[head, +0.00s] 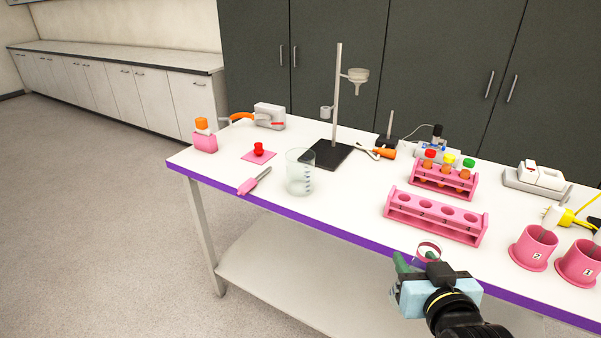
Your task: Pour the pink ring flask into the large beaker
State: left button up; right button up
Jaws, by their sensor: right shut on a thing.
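The large beaker (300,173) is clear glass with blue marks and stands upright near the front edge of the white table, left of centre. My right gripper (418,262) is at the lower right, in front of the table's front edge. It is shut on the pink ring flask (429,248), whose pink rim shows above the fingers. The rest of the flask is mostly hidden by the gripper, and its contents cannot be told. The gripper is well to the right of the beaker and nearer to me. My left gripper is not in view.
An empty pink rack (435,217) and a rack with capped tubes (443,181) stand right of the beaker. A stand (338,100) with a funnel rises behind it. A pink-handled tool (254,181) lies left. Pink cups (534,248) stand right. Bare tabletop lies between beaker and racks.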

aim_at(300, 172)
jog(key=k, duration=0.5)
jog(key=u, duration=0.6)
jog(key=i, duration=0.45)
jog(key=u, duration=0.75)
jog(key=i, duration=0.8)
jog(key=z, duration=0.6)
jog(key=i, duration=0.75)
jog(key=z, duration=0.7)
